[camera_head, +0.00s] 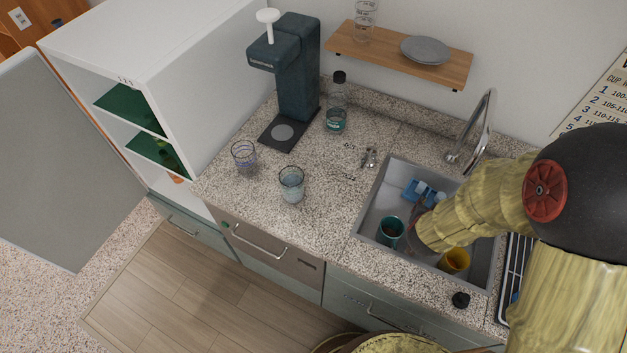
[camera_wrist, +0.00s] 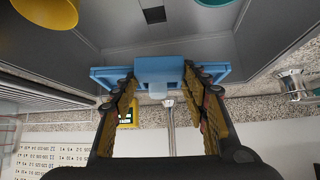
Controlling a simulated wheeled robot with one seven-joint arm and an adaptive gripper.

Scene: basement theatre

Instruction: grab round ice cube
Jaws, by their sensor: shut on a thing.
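A light-blue item (camera_head: 424,193) with a raised middle block lies in the grey sink at its far wall. It also shows in the wrist view (camera_wrist: 161,68), across the space between my fingers. My gripper (camera_wrist: 163,82) reaches down into the sink, with its two yellow-and-black fingers shut on the blue item's middle part. In the head view my wrist hides most of the gripper (camera_head: 416,207). I cannot make out a round ice cube in either view, and I cannot tell whether one is in or under the blue item.
A teal cup (camera_head: 390,231) and a yellow cup (camera_head: 455,261) stand in the sink (camera_head: 368,205). The faucet (camera_head: 478,130) rises behind it. Two glasses, one bluish (camera_head: 291,184), stand on the counter left of the sink. A bottle (camera_head: 337,90) and a dark dispenser (camera_head: 298,70) stand farther back.

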